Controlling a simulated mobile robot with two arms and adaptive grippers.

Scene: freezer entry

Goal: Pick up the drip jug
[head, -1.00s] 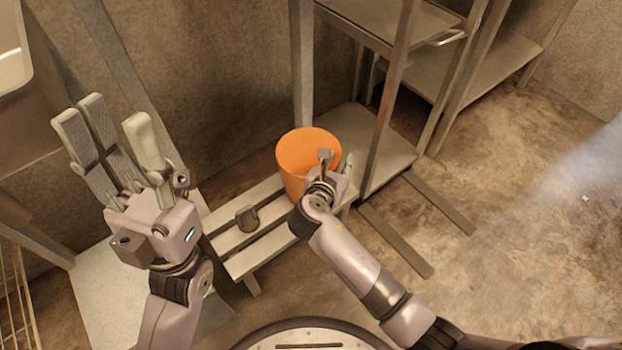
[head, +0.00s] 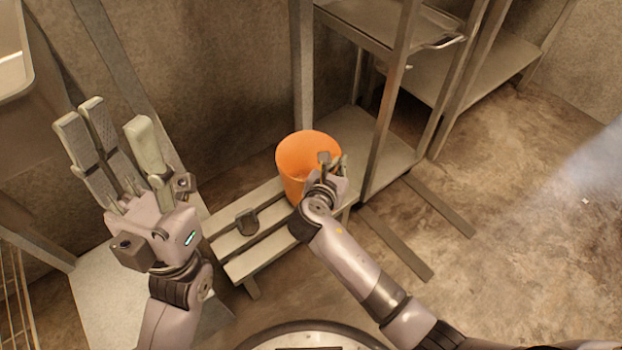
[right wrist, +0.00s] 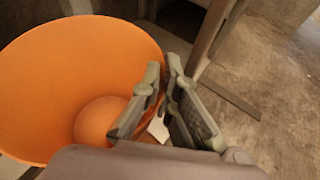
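The open orange container (head: 296,170), which I take for the drip jug, stands upright on a slatted bench. In the right wrist view its wide mouth and inside (right wrist: 85,75) fill the left side. My right gripper (head: 333,162) is at its right rim, one finger on the inner side and one on the outer. In the right wrist view the fingertips (right wrist: 164,72) are close together with the orange wall between them. My left gripper (head: 110,125) is raised at the left, its fingers spread and empty, away from the jug.
A small dark grey object (head: 247,222) lies on the slatted bench (head: 265,257) left of the jug. A metal shelf rack (head: 385,120) stands close to the right of the jug. The floor (head: 510,190) at the right is clear, with pale mist.

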